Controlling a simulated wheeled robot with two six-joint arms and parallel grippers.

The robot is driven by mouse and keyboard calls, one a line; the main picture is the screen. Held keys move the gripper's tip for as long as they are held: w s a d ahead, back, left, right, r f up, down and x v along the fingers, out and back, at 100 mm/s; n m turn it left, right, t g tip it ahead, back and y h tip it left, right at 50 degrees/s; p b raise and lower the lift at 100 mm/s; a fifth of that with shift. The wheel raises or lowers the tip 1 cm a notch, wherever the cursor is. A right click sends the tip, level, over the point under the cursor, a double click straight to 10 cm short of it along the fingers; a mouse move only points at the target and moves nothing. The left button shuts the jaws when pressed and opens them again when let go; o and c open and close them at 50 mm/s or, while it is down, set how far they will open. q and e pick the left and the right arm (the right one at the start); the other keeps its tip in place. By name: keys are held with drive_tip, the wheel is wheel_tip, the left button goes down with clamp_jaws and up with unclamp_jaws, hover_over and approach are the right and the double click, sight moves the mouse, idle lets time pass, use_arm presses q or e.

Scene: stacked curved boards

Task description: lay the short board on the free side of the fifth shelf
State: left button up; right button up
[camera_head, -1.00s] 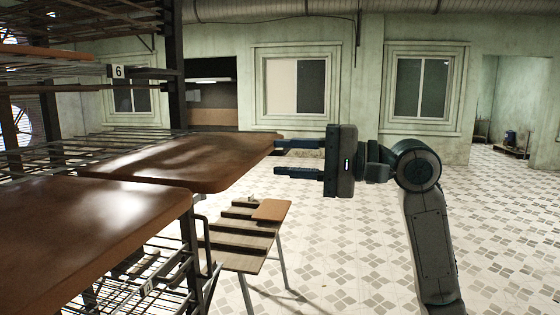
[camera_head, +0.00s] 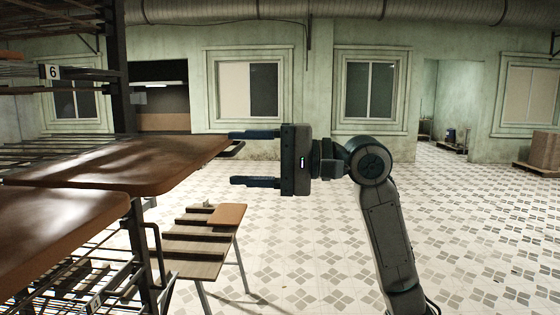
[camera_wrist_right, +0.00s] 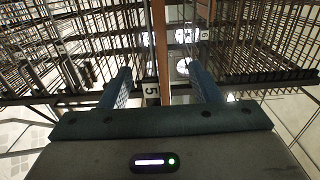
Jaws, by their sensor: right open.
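A brown glossy board (camera_head: 120,165) lies flat on the rack in the head view, its rounded end sticking out to the right. A second brown board (camera_head: 55,230) lies nearer, at the lower left. My right gripper (camera_head: 232,158) is open at the protruding end of the farther board, its upper finger overlapping the board's tip in the picture. In the right wrist view a brown board edge (camera_wrist_right: 160,45) runs between the two spread fingers, beside a "5" label (camera_wrist_right: 152,90). I cannot tell whether the fingers touch it. My left gripper is not in view.
The rack's dark post (camera_head: 123,75) stands behind the boards, with a "6" label (camera_head: 53,72) on a higher shelf. A stepped wooden stand (camera_head: 195,248) with a small brown board (camera_head: 229,215) stands below. The tiled floor to the right is open.

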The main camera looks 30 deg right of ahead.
drive_tip(key=b+v, duration=0.6)
drive_tip(key=v, duration=0.4)
drive_tip(key=shift+s, duration=0.1)
